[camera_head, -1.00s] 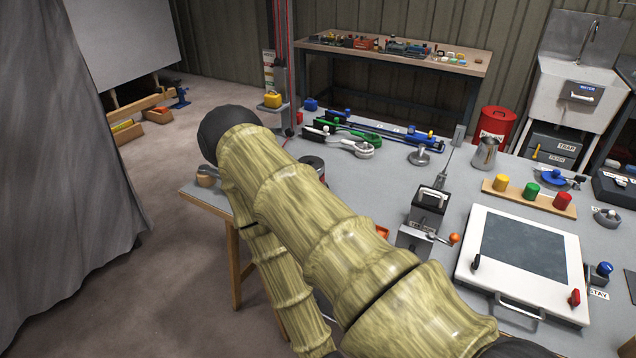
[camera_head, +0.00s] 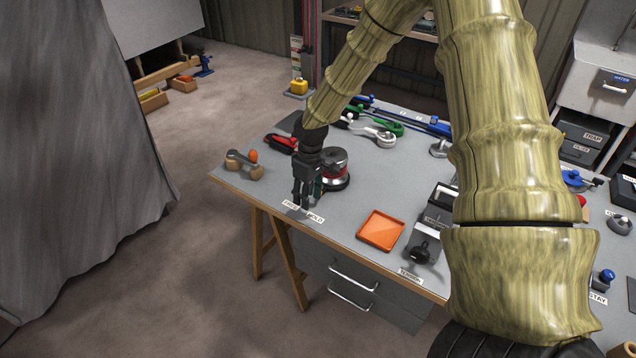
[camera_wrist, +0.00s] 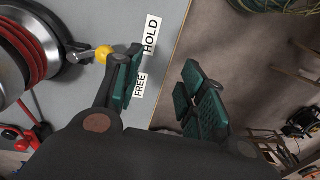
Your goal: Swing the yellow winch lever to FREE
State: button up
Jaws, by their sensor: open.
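The winch (camera_head: 336,170), a dark drum with red rope, stands near the table's front left; its rope (camera_wrist: 45,45) shows at the left of the wrist view. The winch lever's yellow knob (camera_wrist: 103,54) shows in the wrist view, beside the outer side of one finger; contact cannot be told. My gripper (camera_head: 304,203) hides the lever in the head view. My gripper (camera_wrist: 163,68) is open and empty, its green-padded fingers apart and pointing down by the edge. The labels FREE (camera_wrist: 140,87) and HOLD (camera_wrist: 151,36) lie on the table; the knob stands level with the space between them.
An orange tray (camera_head: 381,230) and a grey device with a black knob (camera_head: 424,252) are right of the winch. A wooden-ended part with an orange knob (camera_head: 244,165) lies left. Green and blue tools (camera_head: 385,122) lie behind. Open floor is in front.

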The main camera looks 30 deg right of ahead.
jog(key=w+d+r+h, duration=0.1)
jog(key=w+d+r, duration=0.2)
jog(key=d+r, duration=0.35)
jog(key=shift+a+f+p, duration=0.15)
jog(key=shift+f+p, duration=0.75)
jog(key=shift+f, duration=1.65)
jog(key=shift+a+f+p, duration=0.1)
jog(key=shift+f+p, duration=0.8)
jog(key=shift+f, duration=1.6)
grip_shut()
